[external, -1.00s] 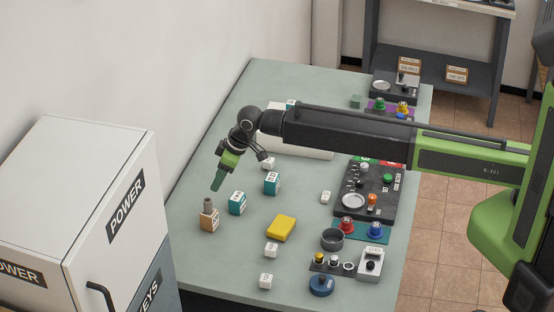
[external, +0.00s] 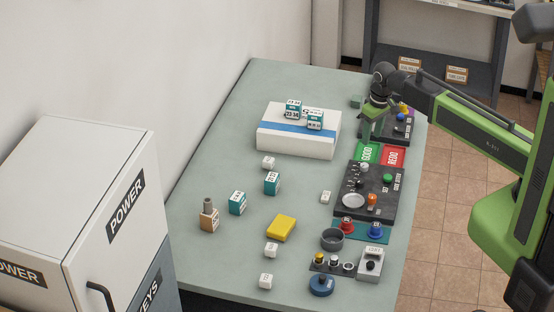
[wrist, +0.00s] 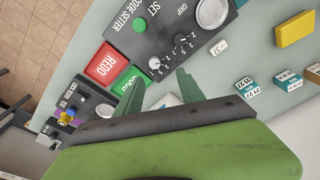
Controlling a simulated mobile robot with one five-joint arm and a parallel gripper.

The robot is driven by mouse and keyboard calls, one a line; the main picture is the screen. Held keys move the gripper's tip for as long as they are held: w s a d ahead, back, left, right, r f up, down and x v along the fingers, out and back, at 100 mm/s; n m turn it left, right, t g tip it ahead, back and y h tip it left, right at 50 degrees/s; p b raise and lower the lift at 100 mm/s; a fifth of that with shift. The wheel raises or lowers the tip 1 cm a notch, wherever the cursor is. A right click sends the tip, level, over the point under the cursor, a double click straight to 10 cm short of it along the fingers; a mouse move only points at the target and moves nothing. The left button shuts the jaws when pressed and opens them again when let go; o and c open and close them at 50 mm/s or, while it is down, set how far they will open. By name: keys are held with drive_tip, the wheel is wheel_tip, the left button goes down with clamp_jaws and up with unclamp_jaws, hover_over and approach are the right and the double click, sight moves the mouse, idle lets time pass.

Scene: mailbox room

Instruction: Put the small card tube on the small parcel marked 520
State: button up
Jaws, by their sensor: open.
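The small card tube (external: 208,204), a grey-brown cylinder, stands upright on top of a small brown parcel (external: 209,221) at the table's left front. The parcel's marking is too small to read. The brown parcel also shows at the right edge of the wrist view (wrist: 313,75); I cannot make out the tube there. My gripper (external: 372,127) is at the table's right side near the green GOOD pad, far from the tube. In the wrist view its green fingers (wrist: 160,92) are apart, with nothing held between them.
Teal parcels (external: 237,203) (external: 272,183) stand near the brown one. A white box with a blue stripe (external: 297,144) carries more teal parcels. A yellow block (external: 281,227), white cubes (external: 271,249) and a black control panel (external: 383,205) are around. The power cabinet (external: 100,190) stands at left.

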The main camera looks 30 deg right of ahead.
drive_tip(key=s+d+m+g, duration=0.1)
drive_tip(key=s+d+m, duration=0.1)
drive_tip(key=s+d, duration=0.7)
drive_tip(key=d, duration=0.5)
drive_tip(key=shift+s+m, duration=0.35)
drive_tip(key=shift+m, duration=0.05)
wheel_tip(320, 180, down, 2)
drive_tip(key=shift+a+f+b, duration=0.1)
drive_tip(key=shift+f+b, duration=0.05)
drive_tip(key=shift+b, duration=0.9)
